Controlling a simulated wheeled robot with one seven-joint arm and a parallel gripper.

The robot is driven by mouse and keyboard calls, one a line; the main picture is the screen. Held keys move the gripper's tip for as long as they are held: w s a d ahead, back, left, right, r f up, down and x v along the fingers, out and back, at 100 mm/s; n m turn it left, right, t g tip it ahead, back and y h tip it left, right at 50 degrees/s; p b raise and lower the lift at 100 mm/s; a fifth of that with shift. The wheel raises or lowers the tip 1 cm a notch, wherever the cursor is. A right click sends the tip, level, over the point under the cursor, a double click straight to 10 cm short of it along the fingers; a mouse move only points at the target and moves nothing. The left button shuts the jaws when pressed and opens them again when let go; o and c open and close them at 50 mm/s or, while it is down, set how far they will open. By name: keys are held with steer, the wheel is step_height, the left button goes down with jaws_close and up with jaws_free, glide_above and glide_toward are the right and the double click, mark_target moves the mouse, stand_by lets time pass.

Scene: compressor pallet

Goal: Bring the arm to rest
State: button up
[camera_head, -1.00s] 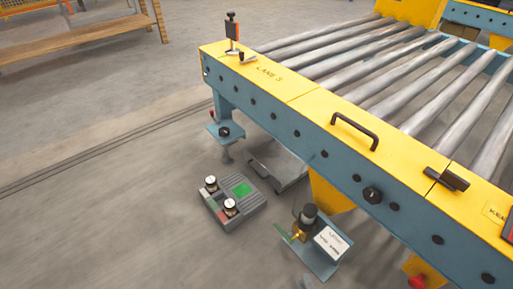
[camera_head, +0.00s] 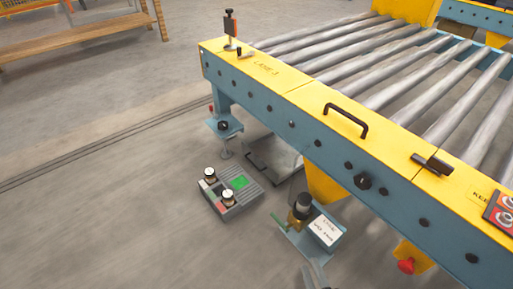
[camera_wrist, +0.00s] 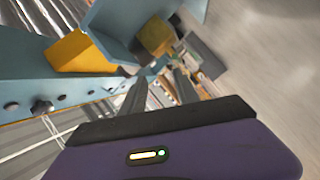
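My gripper (camera_wrist: 160,77) shows in the wrist view as two dark fingers standing apart beyond the purple wrist body. It looks open, and I see nothing held between the fingers. Past the fingers are a blue-grey bracket and a yellow block, close to the conveyor's side. In the head view only a small grey piece, perhaps part of my gripper, shows at the bottom edge below the labelled bracket. The rest of my arm is out of view.
A roller conveyor (camera_head: 300,97) with yellow top rails fills the right. A labelled bracket (camera_head: 327,231) with a brass valve (camera_head: 297,215) juts from its side. A grey box with two gauges (camera_head: 238,203) sits on the floor. Floor at left is clear; a wooden bench (camera_head: 75,40) stands behind.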

steer(key=s+d+r+m+g+h+p, duration=0.15)
steer(key=s+r+m, duration=0.55)
steer(key=s+r, duration=0.9)
steer(key=s+d+r+m+g+h+p, duration=0.15)
steer(key=s+r+m, duration=0.55)
steer(key=s+r, duration=0.9)
steer(key=w+r+p, duration=0.2)
steer(key=r+p, duration=1.7)
steer(key=r, duration=0.1)
steer(key=w+r+t+p, duration=0.1)
steer(key=w+r+p, duration=0.1)
steer(key=r+p, duration=1.7)
step_height(320, 180, up, 2)
steer(key=shift+w+a+r+h, duration=0.15)
steer(key=shift+a+r+h, duration=0.05)
steer(key=shift+r+h, duration=0.1)
